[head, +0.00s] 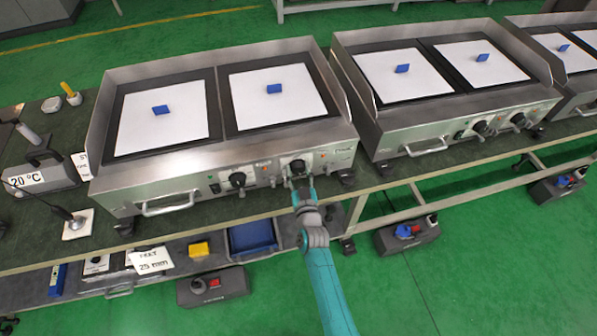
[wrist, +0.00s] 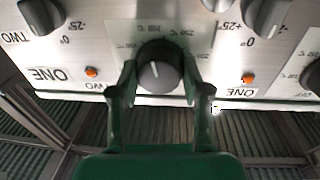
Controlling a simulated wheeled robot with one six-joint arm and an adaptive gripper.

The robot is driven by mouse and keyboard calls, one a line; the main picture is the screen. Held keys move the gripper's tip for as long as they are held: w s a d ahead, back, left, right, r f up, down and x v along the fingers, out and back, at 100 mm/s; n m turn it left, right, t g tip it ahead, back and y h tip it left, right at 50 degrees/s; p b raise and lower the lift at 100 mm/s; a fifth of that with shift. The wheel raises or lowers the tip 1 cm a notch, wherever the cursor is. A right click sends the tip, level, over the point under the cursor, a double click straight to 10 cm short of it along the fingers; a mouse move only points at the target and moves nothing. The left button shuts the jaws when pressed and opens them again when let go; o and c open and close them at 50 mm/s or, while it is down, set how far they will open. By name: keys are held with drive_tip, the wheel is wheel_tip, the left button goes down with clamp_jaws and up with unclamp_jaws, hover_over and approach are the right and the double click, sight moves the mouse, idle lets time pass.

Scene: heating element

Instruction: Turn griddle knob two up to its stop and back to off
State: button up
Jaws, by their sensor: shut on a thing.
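In the head view, my gripper (head: 298,181) is at the right-hand black knob (head: 297,166) on the front panel of the left griddle (head: 130,178). In the wrist view, the gripper (wrist: 160,88) has one finger on each side of the round black knob (wrist: 157,75) and is shut on it. The knob's white pointer line points up in the wrist picture, toward a temperature scale. The panel print is upside down there, with TWO and ONE labels near the knob. The fingers cover the knob's sides. Another black knob (head: 237,179) is to the left in the head view.
Smaller silver knobs (wrist: 40,14) (wrist: 266,14) flank the gripped knob, with orange lamps (wrist: 91,72) (wrist: 248,78) nearby. A handle (head: 168,204) sticks out at the griddle's left front. A second griddle (head: 470,120) stands to the right. A blue bin (head: 252,238) is on the lower shelf.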

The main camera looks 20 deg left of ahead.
drive_tip(key=shift+f, duration=0.15)
drive_tip(key=o, duration=1.2)
drive_tip(key=shift+c, duration=0.2)
drive_tip(key=v, duration=1.2)
